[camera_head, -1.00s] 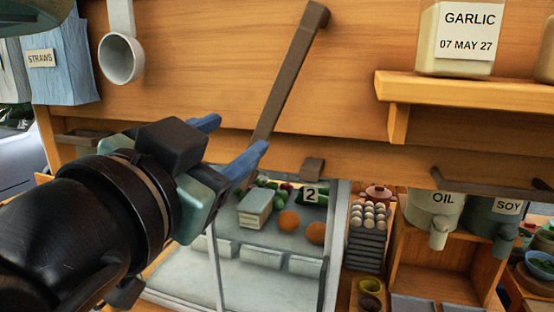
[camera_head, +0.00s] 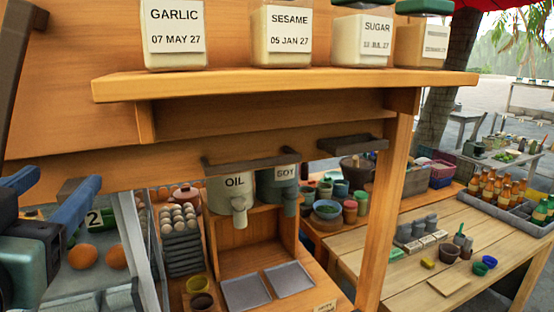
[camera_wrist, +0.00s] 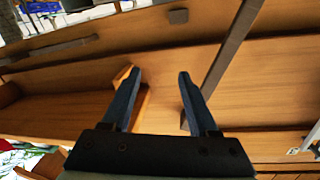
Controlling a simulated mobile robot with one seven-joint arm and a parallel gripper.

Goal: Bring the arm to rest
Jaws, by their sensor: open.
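My gripper (camera_head: 48,195) is at the left edge of the head view, with its blue fingers apart and nothing between them. In the wrist view my gripper (camera_wrist: 157,95) shows both blue fingers spread, with bare wood panel beyond them. It is in front of the wooden stall frame, near a dark slanted bar (camera_wrist: 232,50). The bar also shows at the upper left of the head view (camera_head: 18,60). Most of my arm is outside the head view.
A wooden shelf (camera_head: 280,82) bears jars marked garlic (camera_head: 173,35), sesame (camera_head: 282,36) and sugar (camera_head: 362,40). Below are oil (camera_head: 232,192) and soy (camera_head: 277,188) dispensers and a stack of eggs (camera_head: 180,220). A wooden table (camera_head: 400,262) with bowls and bottles stands at the right.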

